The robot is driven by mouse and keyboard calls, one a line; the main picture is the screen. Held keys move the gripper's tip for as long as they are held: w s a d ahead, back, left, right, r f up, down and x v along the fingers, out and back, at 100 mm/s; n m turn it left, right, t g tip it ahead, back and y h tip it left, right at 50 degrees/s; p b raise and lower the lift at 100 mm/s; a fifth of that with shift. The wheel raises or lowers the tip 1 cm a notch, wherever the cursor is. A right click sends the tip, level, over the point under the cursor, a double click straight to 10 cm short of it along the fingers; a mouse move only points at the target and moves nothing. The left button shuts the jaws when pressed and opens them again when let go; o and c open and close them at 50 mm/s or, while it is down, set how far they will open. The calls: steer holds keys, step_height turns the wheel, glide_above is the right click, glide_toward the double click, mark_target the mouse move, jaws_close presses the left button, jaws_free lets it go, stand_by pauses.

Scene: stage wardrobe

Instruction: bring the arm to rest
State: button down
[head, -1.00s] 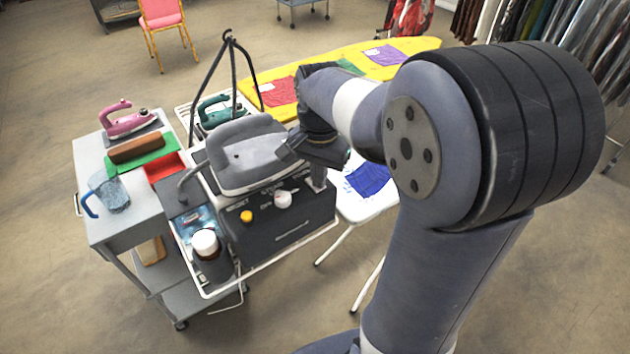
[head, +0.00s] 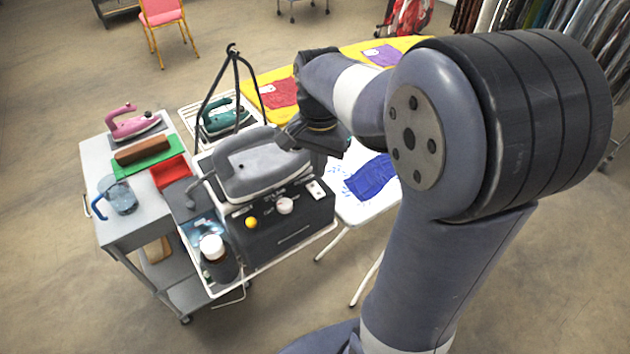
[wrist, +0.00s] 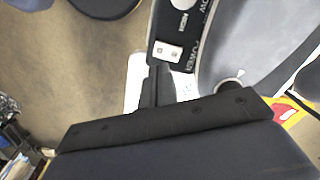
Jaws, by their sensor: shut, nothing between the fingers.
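My gripper (head: 286,141) is shut and empty. In the head view it hangs at the right end of the grey iron (head: 262,168), which rests on the dark steam station (head: 285,228). I cannot tell from this view whether it touches the iron. In the wrist view the gripper's fingers (wrist: 152,92) are together, beside the station's dark panel (wrist: 178,50) and the iron's grey body (wrist: 235,60). My arm is bent and reaches left from its upper joint.
A black tripod-like frame (head: 237,85) stands behind the grey iron. Open floor lies front left.

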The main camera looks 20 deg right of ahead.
steer(key=shift+r, duration=0.45)
